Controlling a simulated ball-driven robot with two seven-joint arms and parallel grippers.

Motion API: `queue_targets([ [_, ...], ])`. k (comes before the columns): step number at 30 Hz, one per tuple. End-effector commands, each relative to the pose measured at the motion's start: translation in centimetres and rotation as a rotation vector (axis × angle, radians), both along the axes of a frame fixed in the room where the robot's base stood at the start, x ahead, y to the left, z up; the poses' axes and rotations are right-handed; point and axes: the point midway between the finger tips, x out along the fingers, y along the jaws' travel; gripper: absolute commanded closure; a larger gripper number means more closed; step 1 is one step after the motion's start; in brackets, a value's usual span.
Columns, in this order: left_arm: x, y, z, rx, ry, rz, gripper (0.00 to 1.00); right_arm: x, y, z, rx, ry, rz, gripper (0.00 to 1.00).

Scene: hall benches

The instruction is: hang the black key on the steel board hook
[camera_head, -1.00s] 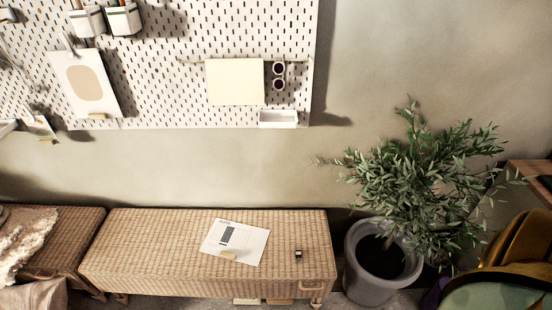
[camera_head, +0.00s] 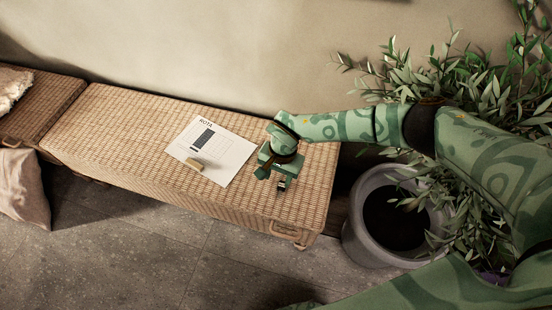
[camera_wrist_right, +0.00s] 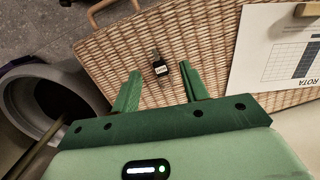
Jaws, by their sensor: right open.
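The black key (camera_wrist_right: 160,69), a small dark piece with a pale label, lies on the wicker bench (camera_head: 130,130). In the head view the key (camera_head: 282,185) shows just at the near side of my right gripper (camera_head: 276,168), which partly hides it. In the right wrist view my right gripper (camera_wrist_right: 160,70) is open, its two fingers apart with the key in line between their tips. It is not holding the key. Whether the tips touch the bench is unclear. The steel board hook is out of view. My left gripper is not in view.
A printed sheet headed ROTA (camera_head: 225,146) lies left of the gripper, with a tan block (camera_head: 195,164) on it. A grey pot (camera_head: 360,232) with a leafy plant (camera_head: 500,85) stands right of the bench. The left part of the bench top is clear.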

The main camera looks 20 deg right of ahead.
Motion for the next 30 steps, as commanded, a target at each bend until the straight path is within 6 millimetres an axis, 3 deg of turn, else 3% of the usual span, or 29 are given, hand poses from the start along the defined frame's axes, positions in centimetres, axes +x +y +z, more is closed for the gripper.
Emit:
queue_targets([
  [3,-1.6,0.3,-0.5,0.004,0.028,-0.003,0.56,1.2,-2.0,-0.3,-0.089,-0.042,0.107,0.55],
  [10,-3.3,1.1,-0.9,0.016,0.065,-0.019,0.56,1.4,-2.4,-1.8,-0.109,-0.05,0.132,0.55],
  [15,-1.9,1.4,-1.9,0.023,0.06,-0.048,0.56,1.4,-2.4,-4.0,-0.108,-0.048,0.129,0.55],
  [30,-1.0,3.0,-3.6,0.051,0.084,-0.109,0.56,1.4,-2.3,-9.2,-0.106,-0.049,0.128,0.55],
])
